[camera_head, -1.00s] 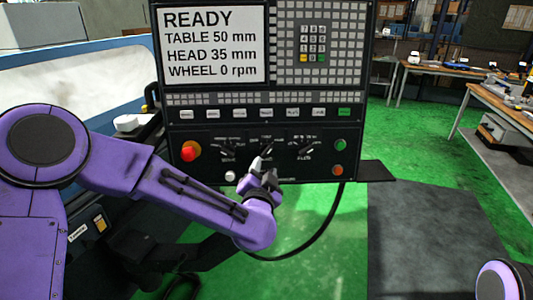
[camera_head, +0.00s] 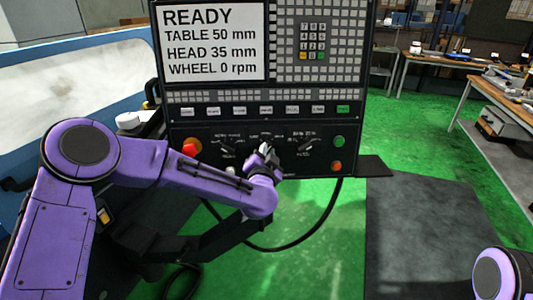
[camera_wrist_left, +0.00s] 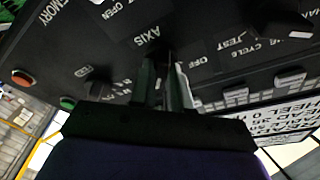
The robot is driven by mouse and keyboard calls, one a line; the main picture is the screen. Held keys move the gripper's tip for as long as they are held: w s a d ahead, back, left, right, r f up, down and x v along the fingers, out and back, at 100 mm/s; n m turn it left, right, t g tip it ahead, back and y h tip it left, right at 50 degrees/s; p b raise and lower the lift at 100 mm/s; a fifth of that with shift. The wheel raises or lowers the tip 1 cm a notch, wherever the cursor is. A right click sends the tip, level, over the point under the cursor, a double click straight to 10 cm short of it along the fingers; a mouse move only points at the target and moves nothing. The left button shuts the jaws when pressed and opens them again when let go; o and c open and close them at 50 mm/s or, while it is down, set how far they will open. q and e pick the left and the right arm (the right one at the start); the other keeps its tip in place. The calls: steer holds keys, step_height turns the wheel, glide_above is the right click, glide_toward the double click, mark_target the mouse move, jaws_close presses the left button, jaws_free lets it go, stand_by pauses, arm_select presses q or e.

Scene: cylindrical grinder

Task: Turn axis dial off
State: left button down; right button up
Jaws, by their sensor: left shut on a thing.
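The axis dial is the middle one of three rotary dials on the black control panel (camera_head: 190,131). In the head view my left gripper (camera_head: 266,150) is at this dial and covers most of it. In the left wrist view the gripper (camera_wrist_left: 165,85) has its two fingers close together just below the AXIS label (camera_wrist_left: 147,36). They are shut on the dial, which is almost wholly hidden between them. An OFF label (camera_wrist_left: 197,63) shows right of the fingers. The dial's exact pointing cannot be read. My right gripper is not in view.
Another dial (camera_head: 228,147) is left of the gripper and one (camera_head: 306,146) is right. A red knob (camera_head: 191,148) is at the panel's left, green (camera_head: 339,141) and orange (camera_head: 336,166) buttons at its right. The screen (camera_head: 211,42) reads READY. A black cable (camera_head: 320,225) hangs below.

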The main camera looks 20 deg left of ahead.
arm_select(q)
steer(key=shift+n, duration=0.3)
steer(key=n+y+b, duration=0.1)
steer(key=n+b, duration=0.1)
steer(key=n, duration=0.2)
steer(key=shift+d+f, duration=0.1)
steer(key=shift+f, duration=0.05)
steer(key=n+b, duration=0.1)
steer(key=n, duration=0.1)
steer(key=n+y+b, duration=0.1)
steer(key=n, duration=0.2)
steer(key=shift+y, duration=0.3)
steer(key=n+g+y+b, duration=0.1)
steer(key=n+b, duration=0.1)
steer(key=n, duration=0.3)
steer(key=shift+d, duration=0.1)
steer(key=shift+n+g+y+b, duration=0.4)
steer(key=shift+n+y+b, duration=0.15)
steer(key=shift+n, duration=1.75)
steer(key=c, duration=1.1)
jaws_free()
